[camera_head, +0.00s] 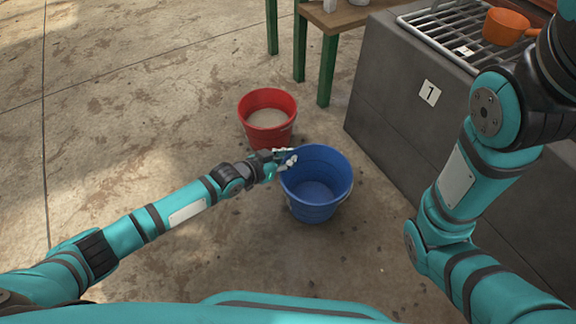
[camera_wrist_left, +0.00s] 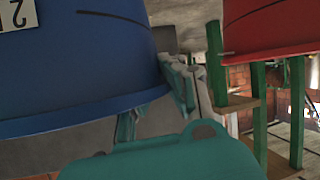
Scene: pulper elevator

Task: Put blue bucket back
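The blue bucket (camera_head: 316,186) is upright and empty, just right of the middle in the head view. Whether it touches the floor is unclear. My left gripper (camera_head: 287,158) is at its left rim, with fingertips close to or touching the rim. In the left wrist view the blue bucket (camera_wrist_left: 75,65) fills the left side, appearing upside down with a "2" label at its edge. The gripper's fingers (camera_wrist_left: 160,105) show beside its wall and near its rim. Whether they are closed on the rim is unclear. My right gripper is out of view.
A red bucket (camera_head: 268,126) with pale contents stands just behind the blue one. A green-legged table (camera_head: 328,60) is behind. A grey block marked "1" (camera_head: 385,110) with a grate and an orange pot (camera_head: 506,27) is at right. Floor at left is clear.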

